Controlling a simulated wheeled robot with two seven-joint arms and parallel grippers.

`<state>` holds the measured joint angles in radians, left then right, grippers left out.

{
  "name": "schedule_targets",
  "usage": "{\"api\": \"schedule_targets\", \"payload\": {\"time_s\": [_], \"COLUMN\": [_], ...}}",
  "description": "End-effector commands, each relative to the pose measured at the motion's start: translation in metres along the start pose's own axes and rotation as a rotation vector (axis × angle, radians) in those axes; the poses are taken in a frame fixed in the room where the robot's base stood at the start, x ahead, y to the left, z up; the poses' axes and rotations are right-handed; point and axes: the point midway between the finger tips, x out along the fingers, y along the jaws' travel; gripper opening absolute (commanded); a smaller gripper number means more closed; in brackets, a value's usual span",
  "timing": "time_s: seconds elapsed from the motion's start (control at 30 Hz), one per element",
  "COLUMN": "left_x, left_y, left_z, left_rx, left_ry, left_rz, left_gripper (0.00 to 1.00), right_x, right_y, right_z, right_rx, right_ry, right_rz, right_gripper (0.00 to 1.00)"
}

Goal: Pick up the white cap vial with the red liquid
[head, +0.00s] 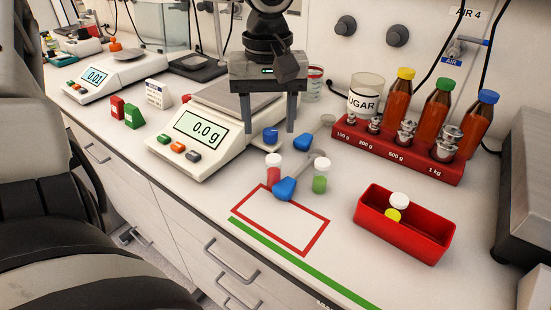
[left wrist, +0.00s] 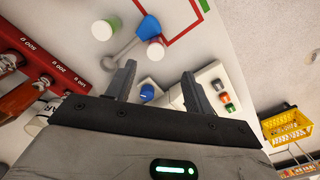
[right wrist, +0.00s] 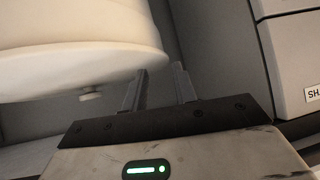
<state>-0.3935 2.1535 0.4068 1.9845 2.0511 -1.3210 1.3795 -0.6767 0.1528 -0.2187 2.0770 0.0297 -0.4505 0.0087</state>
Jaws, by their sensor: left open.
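The white-capped vial with red liquid (head: 273,172) stands upright on the bench, at the back edge of the red-outlined rectangle (head: 298,247). A white-capped yellow vial (head: 396,207) is in the red tray (head: 425,243). My right gripper (right wrist: 159,72) is open and empty, away from the bench items.
A blue-handled spoon (head: 285,189) lies between the red and green vials. A scale (head: 188,147) stands left; a red weight rack (head: 386,150) with bottles stands right. The outlined rectangle is empty.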

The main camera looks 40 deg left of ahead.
Motion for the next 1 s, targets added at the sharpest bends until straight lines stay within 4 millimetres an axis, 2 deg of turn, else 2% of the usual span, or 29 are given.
{"api": "schedule_targets", "payload": {"time_s": [0.03,0.13,0.43,0.7,1.0], "left_x": [0.013,0.030,0.053,0.091,0.097], "left_y": [-0.001,0.000,0.001,0.006,0.006], "left_z": [0.000,0.000,0.000,-0.001,-0.001], "left_rx": [0.000,0.000,0.000,0.000,0.001], "left_ry": [-0.003,-0.002,0.000,-0.001,0.001], "left_rz": [-0.003,-0.003,-0.002,-0.002,0.001], "left_gripper": [0.53,0.53,0.53,0.53,0.53], "right_x": [0.001,0.001,0.001,0.003,0.003], "right_y": [-0.001,-0.002,-0.003,-0.002,-0.001], "right_z": [0.001,-0.002,-0.008,-0.007,-0.006], "right_rx": [0.005,0.011,0.019,0.020,0.014], "right_ry": [0.001,0.010,0.026,0.026,0.024], "right_rz": [-0.001,-0.002,-0.004,-0.004,-0.004], "right_gripper": [0.28,0.28,0.28,0.28,0.28]}}
